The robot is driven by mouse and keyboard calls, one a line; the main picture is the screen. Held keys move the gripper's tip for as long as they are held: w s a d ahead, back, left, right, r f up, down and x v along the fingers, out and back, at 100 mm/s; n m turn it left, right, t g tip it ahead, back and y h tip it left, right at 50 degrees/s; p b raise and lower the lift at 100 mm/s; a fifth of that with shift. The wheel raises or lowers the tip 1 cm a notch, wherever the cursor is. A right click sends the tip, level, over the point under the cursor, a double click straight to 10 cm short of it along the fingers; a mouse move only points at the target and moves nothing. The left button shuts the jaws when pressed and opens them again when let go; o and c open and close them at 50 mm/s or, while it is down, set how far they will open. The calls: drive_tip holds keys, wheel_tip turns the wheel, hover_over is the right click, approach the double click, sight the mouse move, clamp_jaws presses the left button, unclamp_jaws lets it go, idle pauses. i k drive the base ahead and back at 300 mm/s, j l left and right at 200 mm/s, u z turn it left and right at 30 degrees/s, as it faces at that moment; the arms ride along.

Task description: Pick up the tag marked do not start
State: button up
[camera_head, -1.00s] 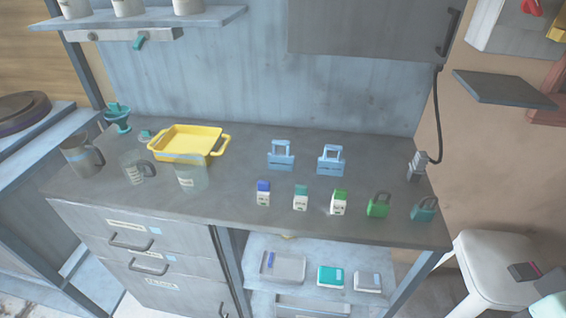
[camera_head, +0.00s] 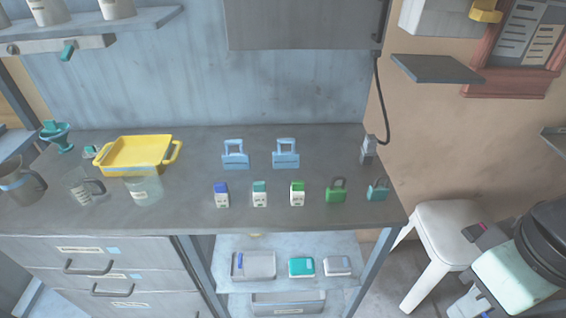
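Three small white label-like pieces stand in a row near the bench's front edge: one with a blue top (camera_head: 221,195), one with a teal top (camera_head: 260,194) and one with a green top (camera_head: 297,194). They look like the tags, but their print is too small to read, so I cannot tell which is marked do not start. My gripper (camera_head: 474,268) is at the lower right, beside the white stool and well away from the bench. Its dark fingers appear spread apart, with nothing seen between them.
A green padlock (camera_head: 336,192) and a teal padlock (camera_head: 377,190) stand right of the row. Two light blue handled pieces (camera_head: 235,156) (camera_head: 286,155) stand behind it. A yellow tray (camera_head: 137,152) and jugs are at left. A white stool (camera_head: 440,222) stands right of the bench.

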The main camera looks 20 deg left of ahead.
sight(281, 160)
drive_tip(key=i+l+u, duration=0.1)
drive_tip(key=i+u, duration=0.3)
drive_tip(key=i+l+u, duration=0.2)
drive_tip(key=u, duration=0.25)
drive_tip(key=i, duration=0.05)
